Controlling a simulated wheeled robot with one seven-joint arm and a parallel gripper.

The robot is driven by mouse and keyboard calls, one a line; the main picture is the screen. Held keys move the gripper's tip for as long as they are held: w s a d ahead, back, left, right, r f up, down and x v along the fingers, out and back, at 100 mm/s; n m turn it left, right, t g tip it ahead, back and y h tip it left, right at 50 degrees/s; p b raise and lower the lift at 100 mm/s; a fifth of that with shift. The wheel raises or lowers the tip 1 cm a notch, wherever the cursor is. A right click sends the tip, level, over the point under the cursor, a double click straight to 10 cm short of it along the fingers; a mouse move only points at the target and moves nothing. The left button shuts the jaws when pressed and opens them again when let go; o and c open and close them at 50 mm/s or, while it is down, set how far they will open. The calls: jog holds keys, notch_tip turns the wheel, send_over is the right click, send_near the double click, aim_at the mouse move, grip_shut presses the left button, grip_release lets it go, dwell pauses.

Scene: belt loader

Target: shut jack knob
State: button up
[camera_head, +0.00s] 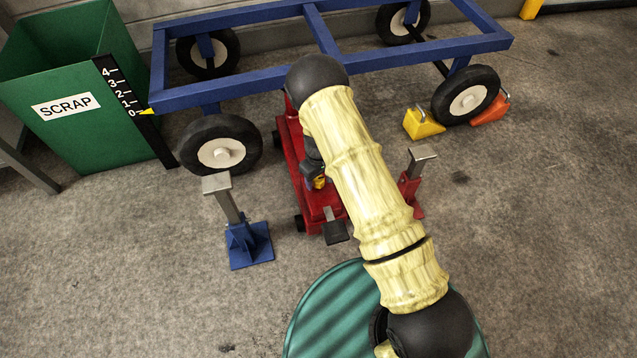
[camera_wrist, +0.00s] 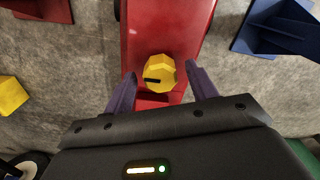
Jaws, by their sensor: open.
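The jack (camera_head: 320,207) is red and stands on the floor in front of the blue cart frame, partly hidden behind my arm in the head view. Its yellow knob (camera_head: 319,182) shows just left of my arm. In the wrist view the knob (camera_wrist: 160,72) is faceted, with a dark slot or mark on its face, on the red jack body (camera_wrist: 165,30). My gripper (camera_wrist: 162,80) is open, with one purple finger on each side of the knob. I cannot tell whether either finger touches it. In the head view my gripper is mostly hidden by my arm.
A blue stand (camera_head: 249,245) is left of the jack and a red stand (camera_head: 411,190) right of it. Yellow (camera_head: 422,123) and orange (camera_head: 490,108) chocks sit by the cart's right wheel. A green scrap bin (camera_head: 75,130) with a height scale (camera_head: 135,110) is at left.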

jog(key=shift+f, duration=0.6)
jog(key=c, duration=1)
